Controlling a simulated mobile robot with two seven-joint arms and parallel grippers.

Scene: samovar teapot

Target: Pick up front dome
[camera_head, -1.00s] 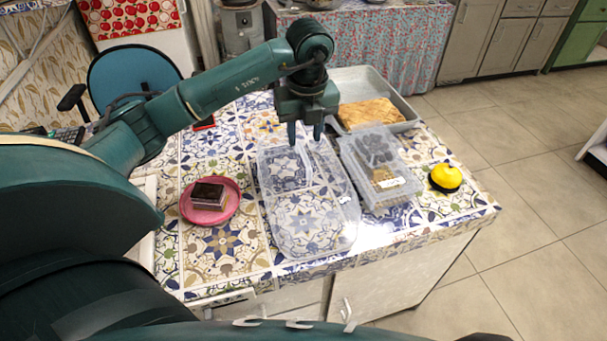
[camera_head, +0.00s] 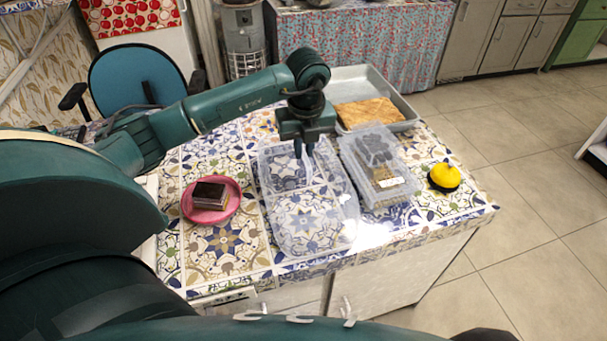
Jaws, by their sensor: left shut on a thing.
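Clear plastic domes lie on the tiled table in front of me. The front dome (camera_head: 312,228) is a large see-through shell with the tile pattern showing through. A smaller clear compartment or dome (camera_head: 278,172) shows at its back left, and I cannot tell if the two are one piece. My left gripper (camera_head: 304,154) points down at the back of the clear plastic, with its fingers closed on a clear edge there. The exact grip is hard to see through the plastic. My right gripper is not in view.
To the right stands a clear box (camera_head: 390,193) with dark and brown food. A metal tray (camera_head: 356,77) with pastry is behind. A pink plate (camera_head: 228,211) with cake is at left. A yellow-and-black round object (camera_head: 444,177) sits near the right edge.

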